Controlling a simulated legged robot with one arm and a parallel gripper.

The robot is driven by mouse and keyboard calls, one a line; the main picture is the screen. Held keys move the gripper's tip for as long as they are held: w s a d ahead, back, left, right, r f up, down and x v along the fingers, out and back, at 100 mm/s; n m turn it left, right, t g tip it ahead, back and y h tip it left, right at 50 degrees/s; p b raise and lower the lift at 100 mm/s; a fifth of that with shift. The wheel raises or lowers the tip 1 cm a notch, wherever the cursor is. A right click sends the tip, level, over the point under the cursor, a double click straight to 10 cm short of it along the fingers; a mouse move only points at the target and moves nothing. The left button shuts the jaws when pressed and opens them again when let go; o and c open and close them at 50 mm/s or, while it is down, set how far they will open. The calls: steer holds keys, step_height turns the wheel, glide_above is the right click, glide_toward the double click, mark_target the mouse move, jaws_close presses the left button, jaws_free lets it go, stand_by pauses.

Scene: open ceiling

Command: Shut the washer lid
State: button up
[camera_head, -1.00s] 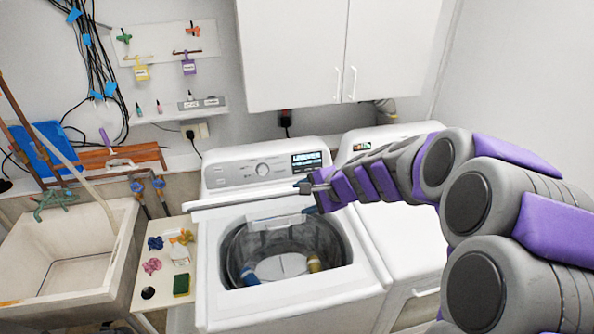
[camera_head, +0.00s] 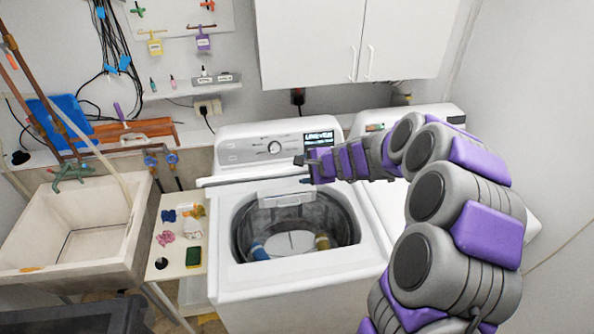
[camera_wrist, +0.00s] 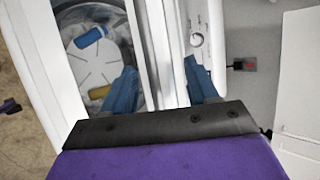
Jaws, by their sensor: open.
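The washer (camera_head: 290,285) is open, and its drum shows in the head view. Its white lid (camera_head: 235,178) stands raised in front of the control panel, seen nearly edge-on. My gripper (camera_head: 302,170) is at the right end of the lid's upper edge. In the wrist view its blue fingers (camera_wrist: 163,72) are spread apart, with the lid's white edge (camera_wrist: 160,30) running between them. I cannot tell whether either finger touches it. My gripper body hides the lid's right end.
A second white appliance (camera_head: 437,115) stands right of the washer, behind my arm. A small table (camera_head: 170,290) with a sponge and cloths and a utility sink (camera_head: 130,235) stand left. White cabinets (camera_head: 310,40) hang above. A blue container (camera_head: 258,250) and a yellow one (camera_head: 322,241) lie in the drum.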

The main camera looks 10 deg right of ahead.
mark_target(295, 171)
steer(key=w+a+f, duration=0.2)
steer(key=w+a, duration=0.1)
steer(key=shift+f, duration=0.35)
steer(key=shift+w+f, duration=0.15)
steer(key=shift+f, duration=0.05)
steer(key=shift+d, duration=0.4)
steer(key=shift+c, duration=0.7)
steer(key=shift+a, duration=0.15)
steer(key=c, duration=0.5)
jaws_close()
